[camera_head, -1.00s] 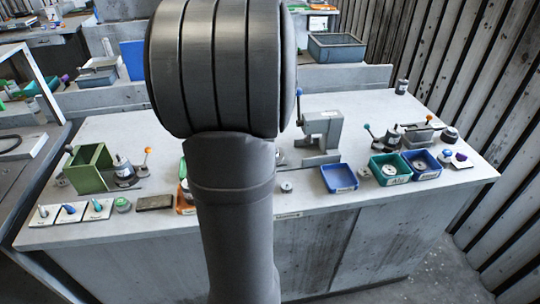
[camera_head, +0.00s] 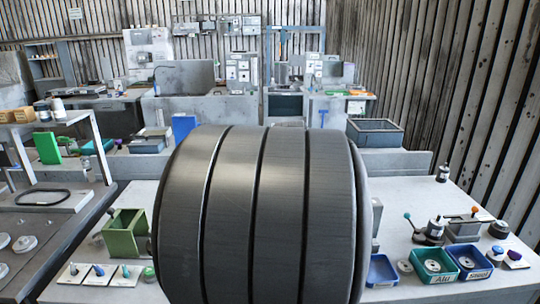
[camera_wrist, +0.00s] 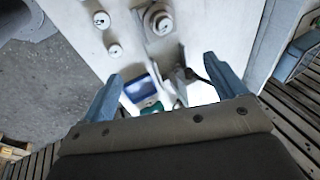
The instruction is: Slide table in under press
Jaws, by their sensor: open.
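In the head view my own dark arm link covers the middle of the workbench (camera_head: 405,200). The press and its sliding table are hidden behind it, and my gripper does not show there. In the wrist view my gripper (camera_wrist: 163,68) is open, its two blue fingers apart with nothing held between them. A round metal part on a squarish plate (camera_wrist: 160,20) lies beyond the fingers; I cannot tell whether it is the sliding table. A grey bracket-like shape (camera_wrist: 181,76) shows between the fingers, partly hidden; it may be the press.
On the bench stand a green box (camera_head: 125,233) at left, a blue tray (camera_head: 381,270), a green bin (camera_head: 434,265) and a blue bin (camera_head: 470,262) at right. Small round parts (camera_wrist: 101,19) lie left in the wrist view. A slatted wall bounds the right.

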